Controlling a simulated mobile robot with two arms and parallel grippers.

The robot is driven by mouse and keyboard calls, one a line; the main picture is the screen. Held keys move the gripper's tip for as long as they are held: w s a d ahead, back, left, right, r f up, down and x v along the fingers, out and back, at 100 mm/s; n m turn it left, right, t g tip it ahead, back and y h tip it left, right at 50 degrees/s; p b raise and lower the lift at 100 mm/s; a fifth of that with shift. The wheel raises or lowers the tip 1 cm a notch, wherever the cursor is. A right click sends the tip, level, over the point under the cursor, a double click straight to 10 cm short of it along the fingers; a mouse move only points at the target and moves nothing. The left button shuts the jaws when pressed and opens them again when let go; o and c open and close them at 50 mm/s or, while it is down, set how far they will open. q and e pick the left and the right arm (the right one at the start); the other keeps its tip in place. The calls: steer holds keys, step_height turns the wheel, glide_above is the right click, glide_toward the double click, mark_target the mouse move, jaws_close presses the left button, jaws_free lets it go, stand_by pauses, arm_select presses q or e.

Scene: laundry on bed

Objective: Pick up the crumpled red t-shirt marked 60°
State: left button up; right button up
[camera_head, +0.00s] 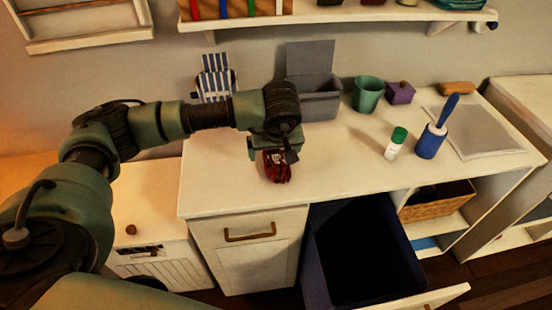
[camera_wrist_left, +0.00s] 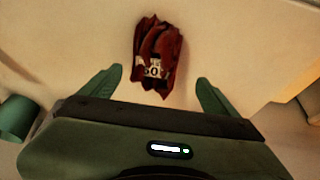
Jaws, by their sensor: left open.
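The crumpled dark red t-shirt (camera_head: 277,168) lies on the white counter, near its front edge. In the left wrist view the red t-shirt (camera_wrist_left: 158,58) shows a white label with dark digits, partly readable as "60". My left gripper (camera_head: 276,152) is just above the t-shirt and hides part of it in the head view. In the left wrist view the left gripper (camera_wrist_left: 158,90) has its fingers spread wide. The shirt lies between and beyond the fingertips, with bare counter on both sides of it. My right gripper is not in view.
On the counter (camera_head: 215,195) stand a grey box (camera_head: 318,100), a green cup (camera_head: 367,95), a purple box (camera_head: 400,93), a green-capped bottle (camera_head: 396,143) and a blue lint roller (camera_head: 432,138). An open dark blue bin (camera_head: 312,260) is below the front edge.

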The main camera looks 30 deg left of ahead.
mark_target(277, 156)
arm_select(q)
steer(key=x, duration=0.1)
steer(key=p+x, duration=0.1)
steer(key=x, duration=0.1)
steer(key=d+x, duration=0.1)
steer(key=shift+w+a+f, duration=0.1)
steer(key=shift+w+f, duration=0.15)
steer(key=shift+f, duration=0.15)
steer(key=shift+w+a+f, duration=0.1)
steer(key=shift+w+f, duration=0.05)
steer(key=shift+f, duration=0.15)
steer(key=c, duration=1.5)
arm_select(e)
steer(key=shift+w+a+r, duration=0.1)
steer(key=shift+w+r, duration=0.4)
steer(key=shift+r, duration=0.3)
arm_select(q)
steer(key=shift+r, duration=0.1)
